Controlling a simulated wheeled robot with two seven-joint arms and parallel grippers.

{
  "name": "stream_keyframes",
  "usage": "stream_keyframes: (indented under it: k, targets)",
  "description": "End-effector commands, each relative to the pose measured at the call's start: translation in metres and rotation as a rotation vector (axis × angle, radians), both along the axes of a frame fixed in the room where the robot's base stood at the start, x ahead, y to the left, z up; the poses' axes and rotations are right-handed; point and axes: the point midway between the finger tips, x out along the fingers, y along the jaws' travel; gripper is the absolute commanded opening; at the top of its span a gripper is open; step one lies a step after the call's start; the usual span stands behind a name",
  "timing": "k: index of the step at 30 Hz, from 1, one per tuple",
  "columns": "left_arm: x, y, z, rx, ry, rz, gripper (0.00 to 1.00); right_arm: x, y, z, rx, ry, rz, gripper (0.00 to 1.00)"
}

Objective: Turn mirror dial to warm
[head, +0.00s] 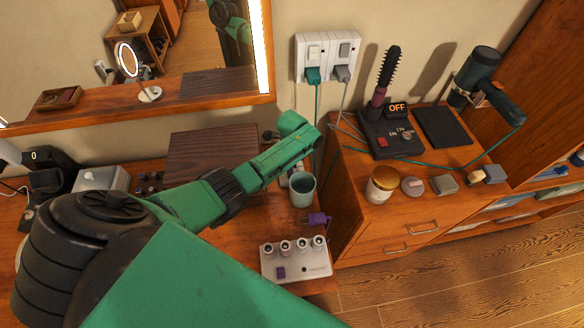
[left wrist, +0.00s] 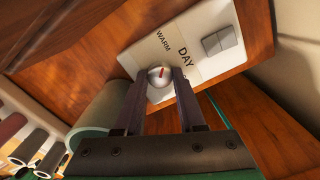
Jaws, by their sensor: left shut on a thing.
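The dial (left wrist: 160,76) is a small silver knob with a red mark, on a white panel (left wrist: 210,20) lettered WARM and DAY. In the left wrist view the mark points up, roughly toward WARM; its exact setting is hard to tell. My left gripper (left wrist: 161,84) has its two dark fingers closed on the sides of the dial. In the head view the green end of my left arm reaches below the right end of the mirror (head: 190,45), and hides the dial and panel. My right gripper is not in view.
A grey-green cup (head: 303,190) stands close to my left gripper. A white roller holder (head: 310,265) is at the counter's front. A wall outlet (head: 327,56) with two plugs is above. Right, a cabinet carries a hot-brush base (head: 391,140), jars and a hair dryer (head: 482,68).

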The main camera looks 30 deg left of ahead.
Motion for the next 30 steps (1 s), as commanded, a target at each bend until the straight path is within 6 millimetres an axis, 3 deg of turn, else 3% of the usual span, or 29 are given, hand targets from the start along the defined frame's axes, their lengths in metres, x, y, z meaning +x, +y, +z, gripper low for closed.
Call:
stream_keyframes:
  k: [5, 6, 7, 8, 20, 26, 30]
  targets:
    - [0.002, 0.001, 0.002, 0.002, -0.006, -0.001, 0.00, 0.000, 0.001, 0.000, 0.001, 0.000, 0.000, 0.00]
    - [0.002, 0.001, 0.002, 0.002, -0.006, -0.001, 0.54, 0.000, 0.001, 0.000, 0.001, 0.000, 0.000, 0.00]
    - [0.002, 0.001, 0.002, 0.002, -0.006, -0.002, 0.66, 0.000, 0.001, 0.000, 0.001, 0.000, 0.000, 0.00]
    - [0.002, 0.001, 0.002, 0.002, -0.006, -0.002, 0.69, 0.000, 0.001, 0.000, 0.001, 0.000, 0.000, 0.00]
    - [0.001, 0.000, 0.008, 0.000, -0.004, -0.002, 0.69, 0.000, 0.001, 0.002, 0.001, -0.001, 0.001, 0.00]
    - [0.002, 0.000, 0.046, 0.000, -0.007, -0.004, 0.69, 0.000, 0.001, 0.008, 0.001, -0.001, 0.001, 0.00]
    - [0.002, 0.000, 0.083, 0.001, -0.008, -0.003, 0.69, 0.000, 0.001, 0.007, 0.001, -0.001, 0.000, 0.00]
